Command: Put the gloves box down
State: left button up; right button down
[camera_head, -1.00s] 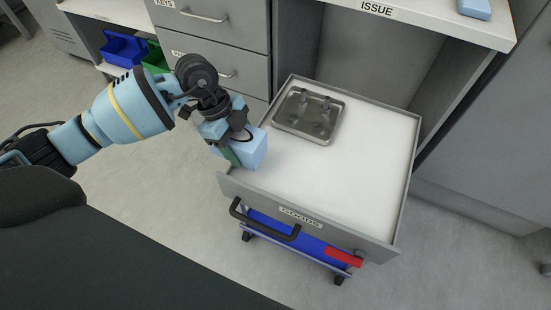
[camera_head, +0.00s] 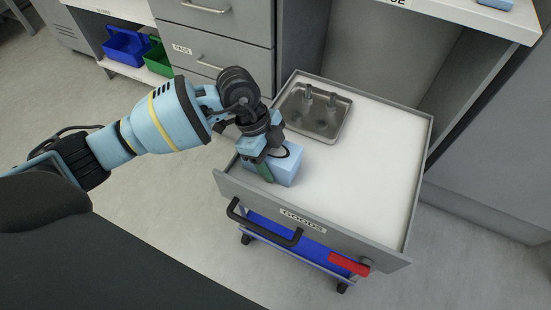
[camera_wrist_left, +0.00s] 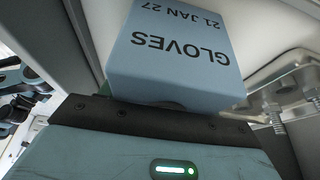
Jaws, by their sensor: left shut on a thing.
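The gloves box (camera_head: 288,167) is light blue. It is at the near left corner of the white top of the cart (camera_head: 365,180), just inside the raised grey rim. My left gripper (camera_head: 266,165) is shut on it from the left side. In the left wrist view the gloves box (camera_wrist_left: 172,50) shows the print "GLOVES" and "21 JAN 27", upside down in the picture. Whether its underside touches the cart top cannot be told. My right gripper is not in view.
A metal tray (camera_head: 343,122) with small metal parts stands at the back left of the cart top. The middle and right of the top are clear. Drawers (camera_head: 215,45) stand behind.

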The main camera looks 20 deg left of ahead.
pick_arm(q)
jog(key=shift+r, duration=0.1)
jog(key=o, duration=1)
jog(key=shift+r, duration=0.1)
jog(key=p+v, duration=0.4)
jog(key=v, duration=0.7)
jog(key=shift+a+r+p, duration=0.2)
jog(key=shift+r+p, duration=0.15)
